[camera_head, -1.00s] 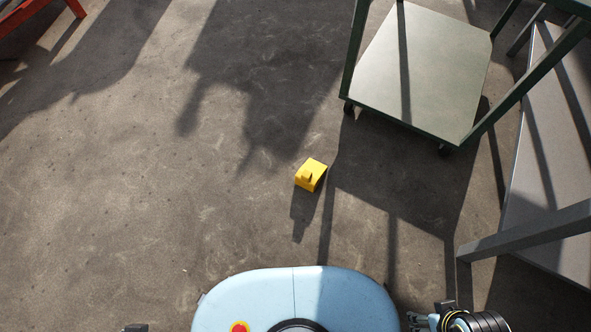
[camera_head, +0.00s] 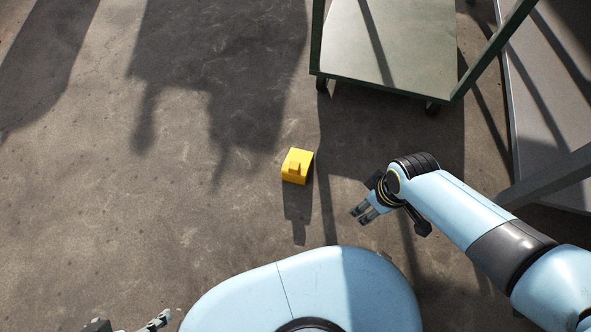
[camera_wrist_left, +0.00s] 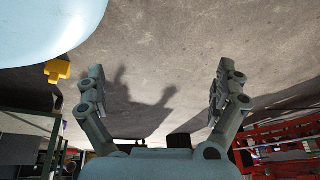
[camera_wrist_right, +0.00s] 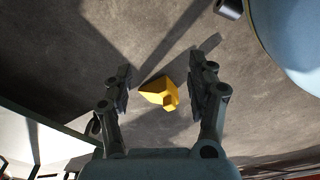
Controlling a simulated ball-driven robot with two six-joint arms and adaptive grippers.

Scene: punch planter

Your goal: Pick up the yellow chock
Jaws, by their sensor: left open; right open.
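The yellow chock (camera_head: 297,167) sits on the concrete floor, ahead of my body, near the middle of the head view. My right gripper (camera_head: 362,214) is open and empty, to the right of the chock and nearer my body, apart from it. In the right wrist view the chock (camera_wrist_right: 160,93) shows between the two open fingers, beyond their tips. My left gripper (camera_wrist_left: 160,85) is open and empty. It shows only partly at the bottom left of the head view. The left wrist view has the chock (camera_wrist_left: 58,71) at the left, well away from that gripper.
A green-framed cart (camera_head: 390,85) with a pale shelf stands beyond the chock to the right. A grey platform with a slanting beam (camera_head: 555,181) is at the right edge. A red frame (camera_wrist_left: 285,140) shows in the left wrist view. Floor left of the chock is clear.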

